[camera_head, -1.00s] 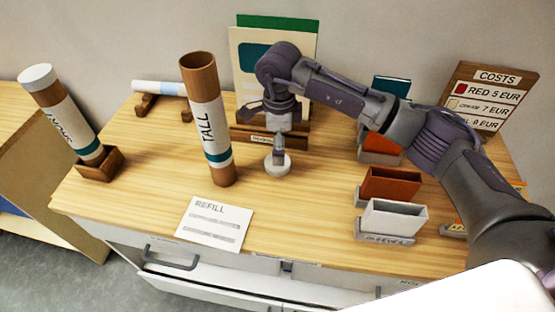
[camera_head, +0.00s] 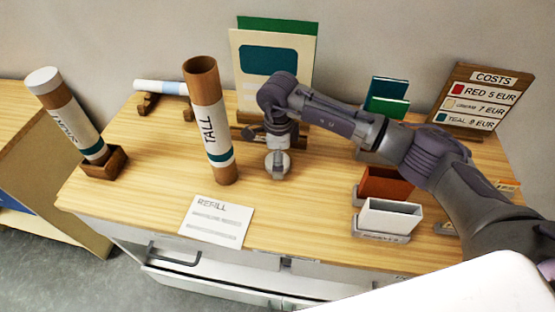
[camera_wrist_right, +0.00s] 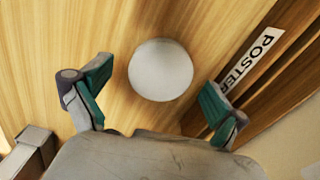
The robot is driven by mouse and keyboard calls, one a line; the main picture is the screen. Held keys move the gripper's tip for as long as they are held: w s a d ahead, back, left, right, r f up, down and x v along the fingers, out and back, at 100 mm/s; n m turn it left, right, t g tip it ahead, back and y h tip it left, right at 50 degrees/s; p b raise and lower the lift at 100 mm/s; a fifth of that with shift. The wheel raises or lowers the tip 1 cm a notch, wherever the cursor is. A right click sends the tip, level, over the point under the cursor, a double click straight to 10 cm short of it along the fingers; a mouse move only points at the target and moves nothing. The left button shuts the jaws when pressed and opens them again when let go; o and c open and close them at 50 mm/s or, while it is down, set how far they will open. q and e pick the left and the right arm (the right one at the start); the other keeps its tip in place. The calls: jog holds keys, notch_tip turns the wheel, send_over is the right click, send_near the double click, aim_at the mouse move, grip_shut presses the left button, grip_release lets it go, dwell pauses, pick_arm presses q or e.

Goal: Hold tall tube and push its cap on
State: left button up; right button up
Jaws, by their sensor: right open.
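The tall tube (camera_head: 211,125) is brown cardboard with a white and teal label reading TALL. It stands upright on the table, and its top end is open. A round white cap (camera_head: 277,165) lies on the table to the right of the tube's foot; it also shows in the right wrist view (camera_wrist_right: 160,69). My right gripper (camera_head: 278,158) is directly above the cap, pointing down. In the right wrist view its teal-padded fingers (camera_wrist_right: 150,98) are spread wide on both sides of the cap, apart from it. My left gripper is not in view.
A wooden poster stand (camera_wrist_right: 265,75) is close beside the right gripper. A capped tube (camera_head: 72,122) leans in a wooden holder at left. A REFILL card (camera_head: 216,221) lies in front of the tall tube. Red and white holders (camera_head: 390,216) stand at right, under my arm.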

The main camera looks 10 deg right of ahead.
jog(key=c, duration=0.9)
jog(key=shift+r, duration=0.1)
jog(key=shift+r, duration=0.5)
notch_tip(320, 180, up, 3)
jog(key=shift+w+f+b, duration=0.1)
jog(key=shift+f+b, duration=0.1)
jog(key=shift+b, duration=0.7)
jog(key=s+d+r+b, duration=0.1)
jog(key=s+d+r, duration=0.1)
jog(key=s, duration=0.1)
jog(key=s+d+r+b, duration=0.1)
jog(key=s+r, duration=0.2)
jog(key=s, duration=0.1)
jog(key=s+d+r+b, duration=0.1)
jog(key=s+d+r, duration=0.1)
jog(key=s, duration=0.1)
jog(key=shift+s+d+r, duration=0.2)
jog(key=shift+s+d, duration=0.05)
jog(key=shift+d, duration=0.1)
